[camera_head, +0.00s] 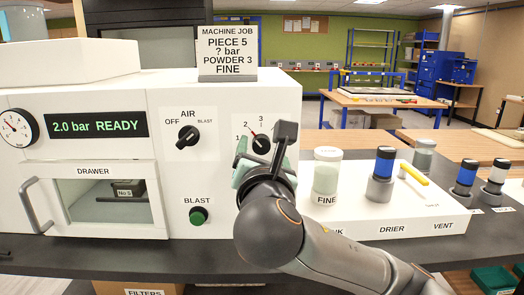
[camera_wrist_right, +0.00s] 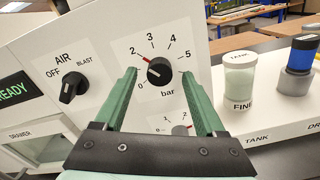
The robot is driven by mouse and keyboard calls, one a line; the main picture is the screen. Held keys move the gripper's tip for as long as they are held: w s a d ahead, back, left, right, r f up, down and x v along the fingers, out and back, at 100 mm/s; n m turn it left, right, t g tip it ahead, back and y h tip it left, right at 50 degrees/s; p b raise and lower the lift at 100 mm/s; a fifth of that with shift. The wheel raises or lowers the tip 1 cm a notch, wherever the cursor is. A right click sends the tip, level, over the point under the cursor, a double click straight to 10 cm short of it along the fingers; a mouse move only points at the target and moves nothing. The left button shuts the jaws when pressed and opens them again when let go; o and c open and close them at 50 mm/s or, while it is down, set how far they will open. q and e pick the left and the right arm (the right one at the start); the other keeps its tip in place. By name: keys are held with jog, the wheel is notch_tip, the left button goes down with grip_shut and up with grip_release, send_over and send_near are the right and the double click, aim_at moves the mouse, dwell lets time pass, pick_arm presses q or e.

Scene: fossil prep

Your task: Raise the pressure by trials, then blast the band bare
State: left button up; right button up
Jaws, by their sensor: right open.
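The blasting machine (camera_head: 270,95) shows "2.0 bar READY" on its display (camera_head: 98,125). Its black pressure knob (camera_wrist_right: 159,71) has a red pointer near 2 on a 0 to 5 bar scale. My right gripper (camera_wrist_right: 160,76) is open, with its green fingers on either side of this knob; contact is unclear. In the head view, my right wrist partly hides the dial. The black AIR knob (camera_head: 188,136) sits left of it, above the green BLAST button (camera_head: 198,215). A dark piece labelled "No.5" (camera_head: 128,189) shows behind the drawer window; its band cannot be made out. My left gripper is not in view.
The job card (camera_head: 228,50) reads piece 5, "? bar", powder 3, fine. A FINE jar (camera_head: 326,178), a blue-topped dryer fitting (camera_head: 382,170) and a yellow-handled lever (camera_head: 413,174) stand on the white unit at right. A second dial (camera_wrist_right: 180,130) shows below the pressure knob.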

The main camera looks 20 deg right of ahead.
jog(key=shift+w+d, duration=0.25)
jog(key=shift+w, duration=0.45)
jog(key=shift+c, duration=0.4)
grip_shut()
